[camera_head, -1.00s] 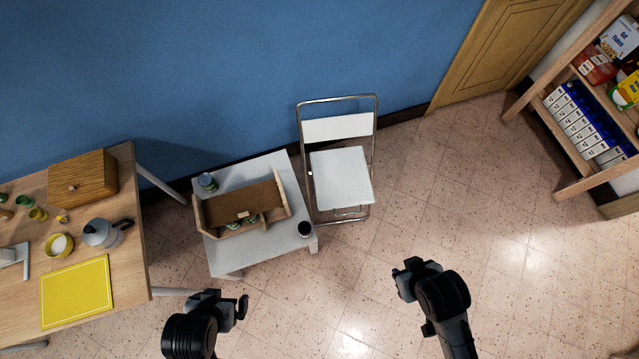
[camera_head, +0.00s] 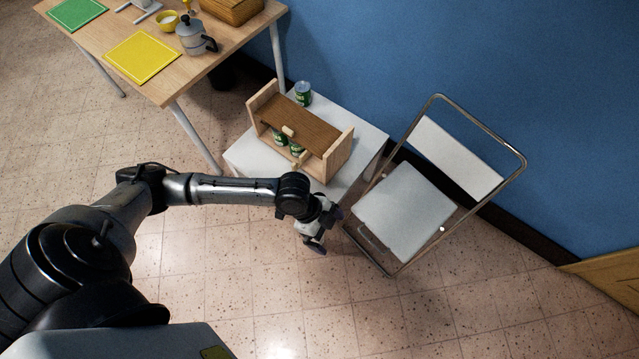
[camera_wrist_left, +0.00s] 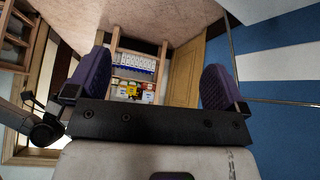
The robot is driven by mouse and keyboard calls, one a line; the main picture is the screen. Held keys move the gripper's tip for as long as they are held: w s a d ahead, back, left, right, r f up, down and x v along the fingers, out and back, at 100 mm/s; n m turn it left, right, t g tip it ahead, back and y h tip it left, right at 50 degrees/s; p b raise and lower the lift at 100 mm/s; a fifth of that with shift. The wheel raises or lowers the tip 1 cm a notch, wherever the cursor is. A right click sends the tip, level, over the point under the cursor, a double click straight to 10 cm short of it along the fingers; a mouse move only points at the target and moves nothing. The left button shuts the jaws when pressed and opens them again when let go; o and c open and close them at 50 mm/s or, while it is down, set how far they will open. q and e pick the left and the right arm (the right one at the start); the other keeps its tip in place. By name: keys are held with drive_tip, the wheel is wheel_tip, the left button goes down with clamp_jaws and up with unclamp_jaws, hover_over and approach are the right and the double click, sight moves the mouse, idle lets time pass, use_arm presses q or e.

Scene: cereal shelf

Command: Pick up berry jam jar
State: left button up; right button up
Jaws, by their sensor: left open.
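I cannot make out the berry jam jar for sure in either current view. The near right corner of the white table (camera_head: 245,160), where a small dark jar stood in the earlier head view, is now largely behind my left arm and gripper. My left gripper (camera_head: 318,236) hangs beside that corner, left of the folding chair. In the left wrist view its two purple fingers (camera_wrist_left: 153,78) are wide apart with nothing between them. A dark piece of my right arm seems to show at that view's left edge; its jaws are unclear.
A white folding chair (camera_head: 405,210) stands close right. A wooden table (camera_head: 165,80) is upper left. Floor in front is open.

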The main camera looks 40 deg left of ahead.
use_arm(q)
drive_tip(key=w+a+f+n+t+b, duration=0.1)
drive_tip(key=w+a+f+b, duration=0.4)
drive_tip(key=a+f+b, duration=0.5)
drive_tip(key=w+a+f+n+t+b, duration=0.1)
drive_tip(key=w+a+f+b, duration=0.4)
drive_tip(key=a+f+b, duration=0.55)
drive_tip(key=shift+y, duration=0.4)
drive_tip(key=b+x, duration=0.1)
drive_tip(key=x, duration=0.4)
drive_tip(key=shift+w+f+b, duration=0.2)
drive_tip(key=shift+w+b, duration=0.1)
drive_tip(key=shift+b, duration=0.1)
drive_tip(key=x, duration=0.1)
drive_tip(key=b+x, duration=0.2)
drive_tip(key=x, duration=0.1)
drive_tip(key=shift+s+d+f, duration=0.1)
drive_tip(key=shift+s+d, duration=0.2)
drive_tip(key=shift+w+d+f+b, duration=0.15)
drive_tip(key=shift+d+f+b, duration=0.15)
drive_tip(key=shift+f+b, duration=0.15)
use_arm(e)
wheel_tip(320, 180, down, 28)
drive_tip(key=shift+a, duration=0.2)
